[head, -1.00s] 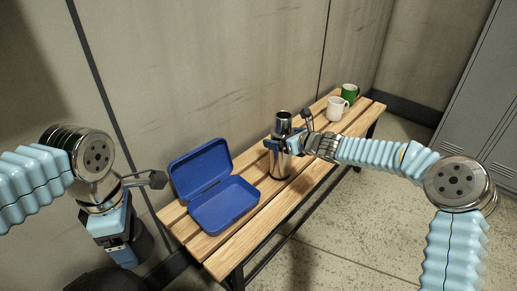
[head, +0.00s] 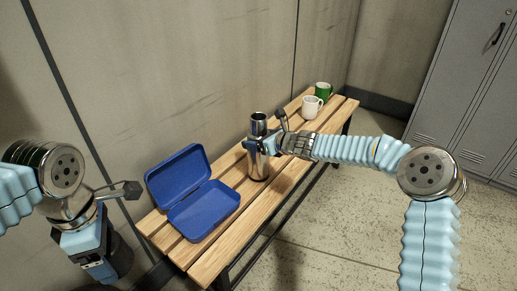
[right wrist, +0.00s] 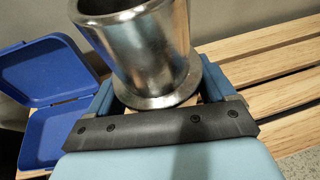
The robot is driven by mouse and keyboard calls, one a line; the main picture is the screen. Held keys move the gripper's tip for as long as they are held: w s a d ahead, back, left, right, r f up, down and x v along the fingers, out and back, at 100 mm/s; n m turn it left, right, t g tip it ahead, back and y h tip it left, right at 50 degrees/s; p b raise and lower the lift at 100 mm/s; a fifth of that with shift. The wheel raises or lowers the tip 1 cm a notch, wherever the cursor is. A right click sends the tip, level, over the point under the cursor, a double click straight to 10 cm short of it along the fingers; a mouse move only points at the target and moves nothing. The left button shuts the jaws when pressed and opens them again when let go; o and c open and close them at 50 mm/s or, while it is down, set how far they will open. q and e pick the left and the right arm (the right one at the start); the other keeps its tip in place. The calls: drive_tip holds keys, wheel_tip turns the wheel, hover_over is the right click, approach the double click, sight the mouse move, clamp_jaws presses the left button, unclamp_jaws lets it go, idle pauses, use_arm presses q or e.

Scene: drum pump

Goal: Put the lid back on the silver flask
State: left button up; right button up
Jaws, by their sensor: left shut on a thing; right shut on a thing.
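The silver flask (head: 258,170) stands upright on the wooden bench, its mouth open at the top. My right gripper (head: 258,145) is shut around the flask's upper part. In the right wrist view the hollow metal neck (right wrist: 145,55) and its flange rise above the jaws. My left gripper (head: 104,274) is low at the lower left, left of the bench and well away from the flask. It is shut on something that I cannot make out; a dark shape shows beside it. I cannot identify the lid in either view.
An open blue box (head: 203,210) lies on the near part of the slatted bench (head: 212,262), between my left gripper and the flask. A white mug (head: 311,107) and a green mug (head: 323,92) stand at the far end. Grey lockers (head: 465,90) stand at the right.

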sight(265, 129)
use_arm(q)
drive_tip(key=shift+r, duration=0.1)
use_arm(e)
drive_tip(key=shift+r, duration=0.15)
use_arm(q)
wheel_tip(265, 129, up, 3)
drive_tip(key=p, duration=0.3)
use_arm(e)
wheel_tip(265, 129, up, 4)
drive_tip(key=shift+f, duration=0.1)
use_arm(q)
drive_tip(key=shift+r+p, duration=0.45)
drive_tip(key=shift+p, duration=0.1)
drive_tip(key=shift+f+b, duration=0.4)
use_arm(e)
drive_tip(key=a+r+v, duration=0.1)
drive_tip(key=r+v, duration=0.1)
drive_tip(key=v, duration=1.4)
drive_tip(key=shift+r, duration=0.25)
